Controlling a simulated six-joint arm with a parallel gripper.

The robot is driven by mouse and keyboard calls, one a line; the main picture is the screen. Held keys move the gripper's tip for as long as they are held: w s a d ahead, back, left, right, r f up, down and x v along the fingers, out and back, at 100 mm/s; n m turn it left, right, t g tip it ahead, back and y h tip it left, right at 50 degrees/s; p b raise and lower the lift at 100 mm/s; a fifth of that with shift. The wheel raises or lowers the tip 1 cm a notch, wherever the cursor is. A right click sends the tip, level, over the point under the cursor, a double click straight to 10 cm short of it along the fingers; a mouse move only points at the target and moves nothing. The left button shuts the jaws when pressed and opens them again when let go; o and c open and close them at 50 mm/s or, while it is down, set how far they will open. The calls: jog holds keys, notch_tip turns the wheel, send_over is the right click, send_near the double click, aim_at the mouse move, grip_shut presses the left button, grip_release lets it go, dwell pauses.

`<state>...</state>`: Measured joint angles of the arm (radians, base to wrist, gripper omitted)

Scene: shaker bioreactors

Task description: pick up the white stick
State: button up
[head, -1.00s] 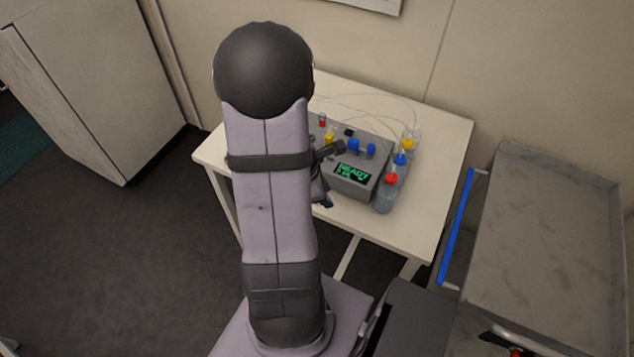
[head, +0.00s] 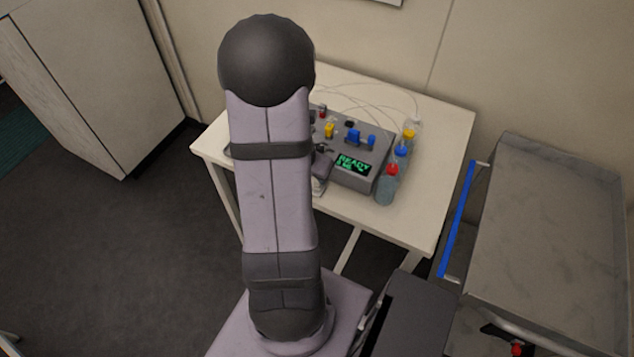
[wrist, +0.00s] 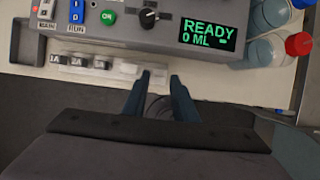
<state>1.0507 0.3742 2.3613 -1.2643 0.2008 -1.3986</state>
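A small white piece (wrist: 157,74), which may be the white stick, lies on the table just in front of the grey control box. My gripper (wrist: 160,78) is over it, with its two dark blue fingers apart and their tips at either side of it. I cannot tell whether they touch it. Another pale piece (wrist: 126,68) lies just to its left, beside a row of small dark blocks labelled 1A, 2A, 3A (wrist: 78,62). In the head view my arm hides most of this spot and the fingers.
The grey control box (head: 372,182) shows READY and 0 ML and has raised knobs and switches. Bottles with red, blue and yellow caps (head: 387,190) stand at its right. The white table (head: 420,225) has free room at the front right. A grey cart (head: 540,240) stands right.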

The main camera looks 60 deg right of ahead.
jog(key=shift+b+x, duration=1.35)
jog(key=shift+x, duration=1.25)
jog(key=shift+w+d+r, duration=0.1)
jog(key=shift+d, duration=0.05)
grip_shut()
